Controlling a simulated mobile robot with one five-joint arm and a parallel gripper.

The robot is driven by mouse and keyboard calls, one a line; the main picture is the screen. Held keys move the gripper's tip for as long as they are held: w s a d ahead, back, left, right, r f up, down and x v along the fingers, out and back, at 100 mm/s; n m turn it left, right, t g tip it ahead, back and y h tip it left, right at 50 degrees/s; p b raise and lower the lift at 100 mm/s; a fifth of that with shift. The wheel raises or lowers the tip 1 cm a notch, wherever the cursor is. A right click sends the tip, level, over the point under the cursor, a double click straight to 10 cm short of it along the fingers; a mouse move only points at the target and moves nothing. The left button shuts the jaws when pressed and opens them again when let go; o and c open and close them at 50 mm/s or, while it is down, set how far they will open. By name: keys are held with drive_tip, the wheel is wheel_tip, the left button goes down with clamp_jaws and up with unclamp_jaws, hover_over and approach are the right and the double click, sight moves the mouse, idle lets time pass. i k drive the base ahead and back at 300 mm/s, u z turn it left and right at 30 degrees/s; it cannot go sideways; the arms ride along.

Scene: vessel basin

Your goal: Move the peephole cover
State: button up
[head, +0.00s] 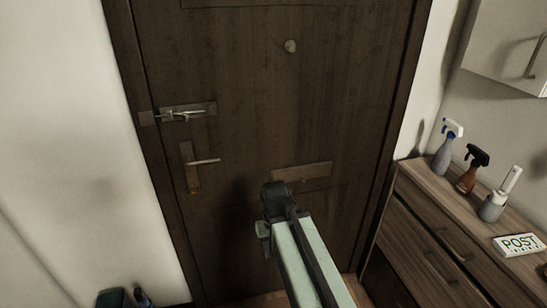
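The peephole cover (290,46) is a small, round, pale piece on the upper part of the dark wooden door (340,100). My arm reaches up from the bottom of the head view, and its dark far end is in front of the lower door, well below and slightly left of the cover. Nothing of mine touches the cover. I cannot make out the fingers of my gripper, so I cannot tell whether it is open or shut.
The door has a sliding latch (187,112), a lever handle (204,162) and a mail slot plate (302,172). On the right, a wooden cabinet (420,215) bears spray bottles (448,147), a brush in a holder (494,207) and a POST sign (519,244). A wall cupboard (510,45) hangs above.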

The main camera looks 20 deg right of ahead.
sight(289, 46)
drive_tip(key=u, duration=2.15)
drive_tip(key=k, duration=1.4)
drive_tip(key=z, duration=0.4)
drive_tip(key=i, duration=1.05)
drive_tip(key=u, duration=0.05)
